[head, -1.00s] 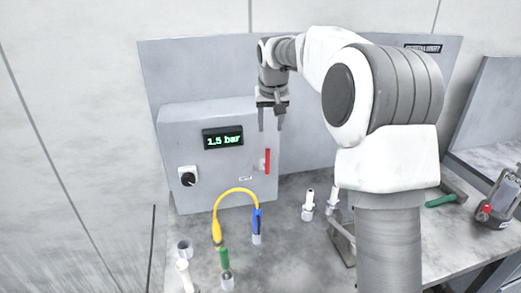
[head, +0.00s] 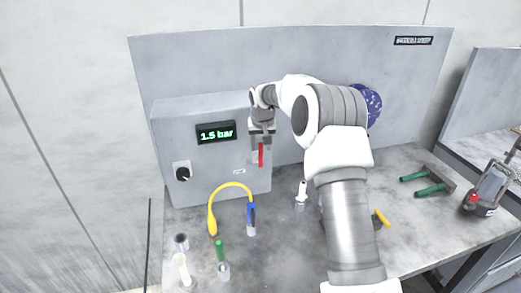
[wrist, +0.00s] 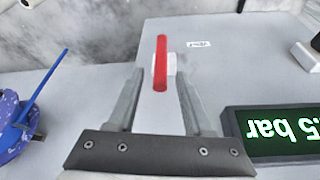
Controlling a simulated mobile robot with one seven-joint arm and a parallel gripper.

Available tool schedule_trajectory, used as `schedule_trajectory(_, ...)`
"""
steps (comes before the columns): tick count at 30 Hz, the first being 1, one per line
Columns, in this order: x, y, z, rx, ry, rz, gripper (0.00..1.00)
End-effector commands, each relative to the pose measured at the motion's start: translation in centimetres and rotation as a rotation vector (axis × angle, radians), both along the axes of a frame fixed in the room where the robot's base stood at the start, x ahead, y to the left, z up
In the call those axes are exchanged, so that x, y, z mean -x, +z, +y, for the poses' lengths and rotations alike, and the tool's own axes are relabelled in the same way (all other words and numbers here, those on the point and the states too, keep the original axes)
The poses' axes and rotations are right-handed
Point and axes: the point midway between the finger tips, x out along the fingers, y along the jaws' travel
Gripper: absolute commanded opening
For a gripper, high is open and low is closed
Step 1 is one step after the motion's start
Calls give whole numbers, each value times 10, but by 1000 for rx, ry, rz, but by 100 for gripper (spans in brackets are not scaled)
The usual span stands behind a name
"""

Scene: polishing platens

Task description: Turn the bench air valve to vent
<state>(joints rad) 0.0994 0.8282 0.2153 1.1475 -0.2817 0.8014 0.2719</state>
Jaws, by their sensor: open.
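The air valve's red lever handle (head: 261,155) stands upright on the front of the grey control box (head: 212,152). In the wrist view the red handle (wrist: 161,62) sits on a pale mount, with a small label (wrist: 199,43) beside it. The label is on the box below and left of the handle in the head view. My gripper (head: 261,139) is at the handle's upper part. In the wrist view my gripper (wrist: 160,84) is open, one finger on each side of the handle's line, with gaps between. Whether the fingertips reach past the handle is unclear.
A lit display (head: 216,132) reads 1.5 bar, above a black knob (head: 183,172). A yellow hose (head: 232,185), a blue-topped fitting (head: 251,217) and several small fittings stand on the bench below. Green-handled tools (head: 430,186) lie right. A blue speckled disc (head: 368,104) is behind my arm.

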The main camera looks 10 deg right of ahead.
Motion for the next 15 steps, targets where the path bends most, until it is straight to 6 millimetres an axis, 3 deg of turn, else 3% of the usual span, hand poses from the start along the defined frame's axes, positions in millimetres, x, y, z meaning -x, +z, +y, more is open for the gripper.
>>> schedule_trajectory(7, -13, -30, -1, -1, -1, 1, 51)
schedule_trajectory(15, -16, -40, -1, 0, 0, -1, 51)
